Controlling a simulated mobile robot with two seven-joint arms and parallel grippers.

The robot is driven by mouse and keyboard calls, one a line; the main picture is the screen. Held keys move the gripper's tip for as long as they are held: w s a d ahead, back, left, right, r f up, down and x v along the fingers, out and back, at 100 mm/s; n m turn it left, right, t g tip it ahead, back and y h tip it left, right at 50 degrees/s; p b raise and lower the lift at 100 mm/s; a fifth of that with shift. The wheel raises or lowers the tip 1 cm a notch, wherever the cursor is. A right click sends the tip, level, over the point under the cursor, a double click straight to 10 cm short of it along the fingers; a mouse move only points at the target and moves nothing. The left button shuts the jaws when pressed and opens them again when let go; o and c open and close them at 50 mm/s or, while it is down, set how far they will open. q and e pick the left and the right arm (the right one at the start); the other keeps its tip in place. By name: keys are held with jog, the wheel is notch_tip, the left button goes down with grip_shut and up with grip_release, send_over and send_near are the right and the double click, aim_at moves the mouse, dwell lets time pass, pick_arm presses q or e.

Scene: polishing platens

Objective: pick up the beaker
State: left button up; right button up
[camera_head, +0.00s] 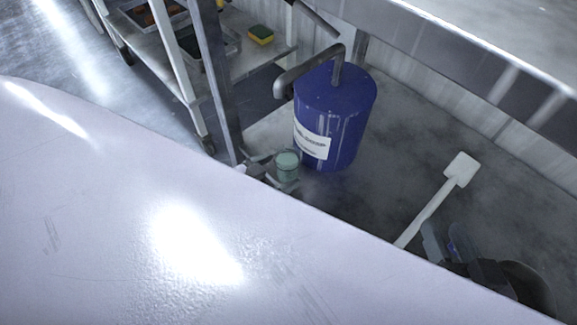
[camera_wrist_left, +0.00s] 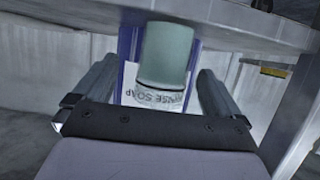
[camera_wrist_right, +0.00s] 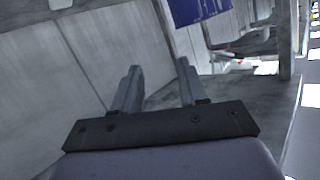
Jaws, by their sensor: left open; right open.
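The beaker (camera_head: 288,166) is a small pale green cup just in front of a blue drum in the head view. It also shows in the left wrist view (camera_wrist_left: 166,55), upright between the fingers. My left gripper (camera_head: 273,168) is open, with its fingers on either side of the beaker; contact cannot be told.
The blue drum (camera_head: 342,110) with a white soap label and a pipe stands behind the beaker. A white paddle (camera_head: 430,207) is left of my right gripper. A metal bench edge (camera_head: 470,70) runs along upper right.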

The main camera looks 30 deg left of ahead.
aim_at(278, 171)
pick_arm(q)
jog(key=x, duration=0.1)
jog(key=b+x, duration=0.2)
jog(key=shift+w+a+f, duration=0.25)
jog(key=shift+w+f, duration=0.05)
jog(key=shift+f, duration=0.1)
jog(key=shift+w+d+f, duration=0.1)
jog(key=shift+w+d, duration=0.1)
jog(key=shift+w, duration=0.3)
jog(key=c, duration=1.4)
pick_arm(e)
jog(key=shift+s+d+r+n+t+h, duration=0.1)
jog(key=shift+d+n+t+h, duration=0.1)
jog(key=shift+d+t, duration=0.15)
jog(key=shift+s+d+n+t+h, duration=0.1)
jog(key=shift+d+n+t, duration=0.15)
jog(key=shift+d, duration=0.2)
